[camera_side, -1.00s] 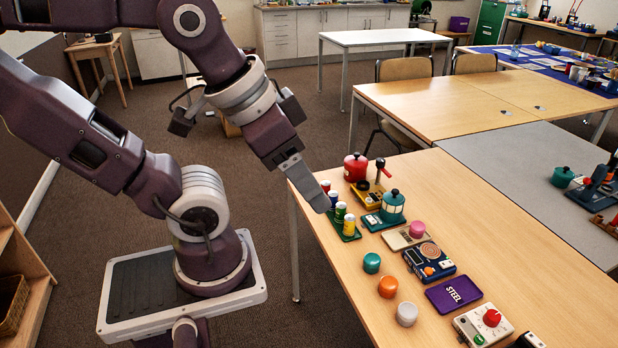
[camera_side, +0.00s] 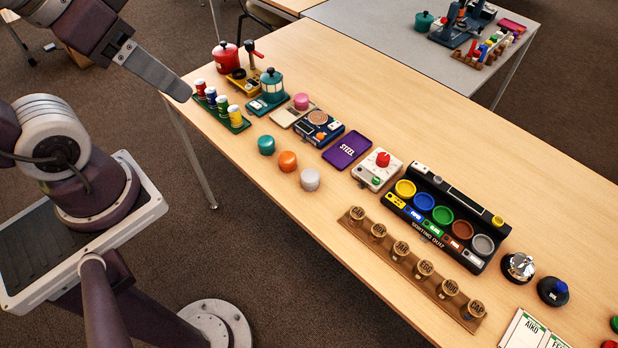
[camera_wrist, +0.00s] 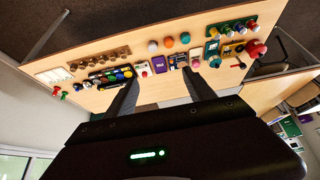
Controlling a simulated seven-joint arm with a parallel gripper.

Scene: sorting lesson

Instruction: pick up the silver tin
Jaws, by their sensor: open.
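The silver tin (camera_side: 310,179) is a small pale grey round tin standing on the wooden table (camera_side: 265,185). It is nearest the front in a short row with an orange tin (camera_side: 287,161) and a teal tin (camera_side: 266,145). In the wrist view the silver tin (camera_wrist: 153,46) lies beyond the fingers, left of the orange one. My gripper (camera_side: 187,97) is above the table's far left edge, well away from the silver tin. In the wrist view my gripper (camera_wrist: 163,92) has its fingers wide apart with nothing between them.
A green rack (camera_side: 232,125) of small coloured cans is nearest my gripper. A purple STEEL tray (camera_side: 347,150) and a white box with a red knob (camera_side: 383,159) lie behind the silver tin. A black sorting tray (camera_side: 450,248) and wooden peg rack (camera_side: 351,221) stand right.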

